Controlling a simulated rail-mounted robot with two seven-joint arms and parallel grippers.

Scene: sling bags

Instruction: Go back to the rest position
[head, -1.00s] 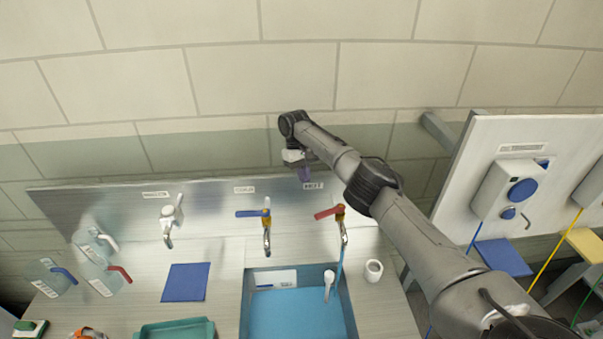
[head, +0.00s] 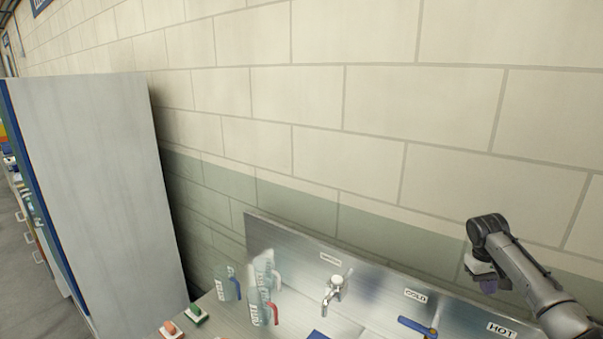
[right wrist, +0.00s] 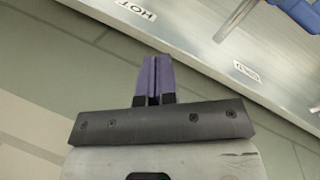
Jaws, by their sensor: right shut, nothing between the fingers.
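My right gripper (head: 488,287) shows at the lower right of the head view, in front of the wall and above the metal splashback near the HOT label. In the right wrist view its two purple fingers (right wrist: 154,68) are together, with nothing between them. Behind them that view shows the splashback with the HOT and COLD labels. My left gripper is not in view.
A tall grey cabinet (head: 105,190) stands at the left. Clear jugs (head: 262,290) and brushes (head: 196,314) are on the counter. A tap (head: 335,290) and a blue-handled tap (head: 418,327) stand along the splashback (head: 295,250). The wall above is bare.

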